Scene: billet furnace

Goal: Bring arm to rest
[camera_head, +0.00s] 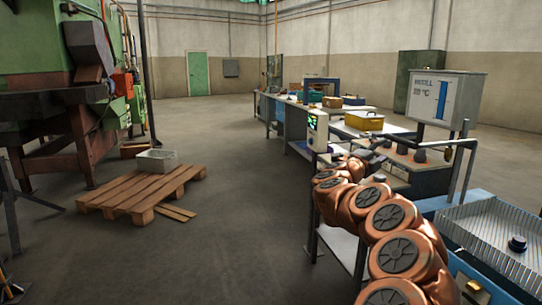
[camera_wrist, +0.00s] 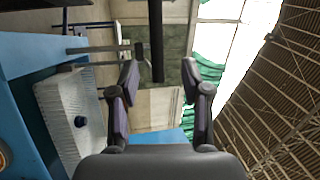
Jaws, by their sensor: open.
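My arm (camera_head: 385,218), orange-brown with dark round joint caps, rises from the lower right in the head view and bends over the benches at right. In the wrist view my gripper (camera_wrist: 160,68) has its two dark fingers wide apart. Nothing is held between them. Beyond the fingers a dark vertical bar, a wall and the roof show. In the head view the gripper end is small and hard to make out against the bench clutter.
A blue unit with a ribbed metal tray (camera_head: 490,225) and dark knob (camera_head: 517,244) stands close at right. A gauge panel (camera_head: 446,98) rises behind it. Benches run back with a yellow bin (camera_head: 363,121). A wooden pallet (camera_head: 140,192) lies left; the middle floor is clear.

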